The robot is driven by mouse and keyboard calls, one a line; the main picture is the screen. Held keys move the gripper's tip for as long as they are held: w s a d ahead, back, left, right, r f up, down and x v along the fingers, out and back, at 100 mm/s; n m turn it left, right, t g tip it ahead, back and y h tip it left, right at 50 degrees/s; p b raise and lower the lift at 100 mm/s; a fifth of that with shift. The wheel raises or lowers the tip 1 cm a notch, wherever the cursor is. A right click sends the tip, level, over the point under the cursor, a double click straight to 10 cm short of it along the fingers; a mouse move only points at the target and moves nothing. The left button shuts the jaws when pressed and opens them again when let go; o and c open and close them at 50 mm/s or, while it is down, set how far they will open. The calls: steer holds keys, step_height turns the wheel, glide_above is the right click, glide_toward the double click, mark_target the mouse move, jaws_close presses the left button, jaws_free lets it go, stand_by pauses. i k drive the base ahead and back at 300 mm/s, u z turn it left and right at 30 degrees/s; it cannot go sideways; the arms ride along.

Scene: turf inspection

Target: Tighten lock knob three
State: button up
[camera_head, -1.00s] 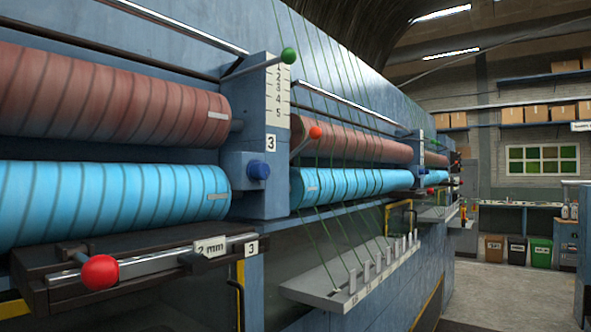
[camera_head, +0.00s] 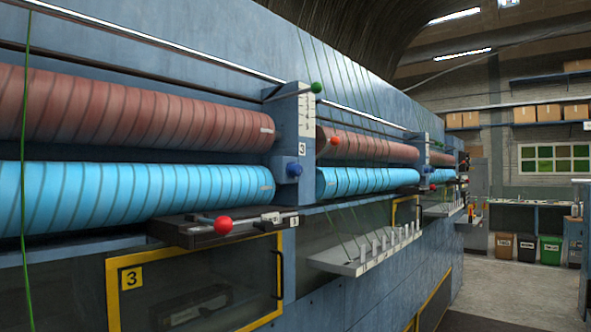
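A blue knob (camera_head: 294,169) sits on the front of a blue-grey post (camera_head: 307,132) marked 3, between the red-brown and bright blue rollers. A green ball-ended lever (camera_head: 316,87) stands at the post's top beside a number scale. Below the post, a red ball knob (camera_head: 223,225) is at the left end of a metal slide on a dark bracket (camera_head: 182,234), with a small numbered plate (camera_head: 293,221) at its right. I cannot tell how tight any knob is. My gripper is not in view.
The red-brown roller (camera_head: 130,115) and bright blue roller (camera_head: 110,195) run along the machine. A yellow-framed window (camera_head: 276,311) marked 3 is below. A pegged tray (camera_head: 340,264) juts out to the right. Open floor (camera_head: 505,295) lies at the right, with bins (camera_head: 526,249) farther back.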

mark_target(294, 170)
steer(key=u, duration=0.05)
steer(key=i, duration=1)
steer(key=u, duration=0.05)
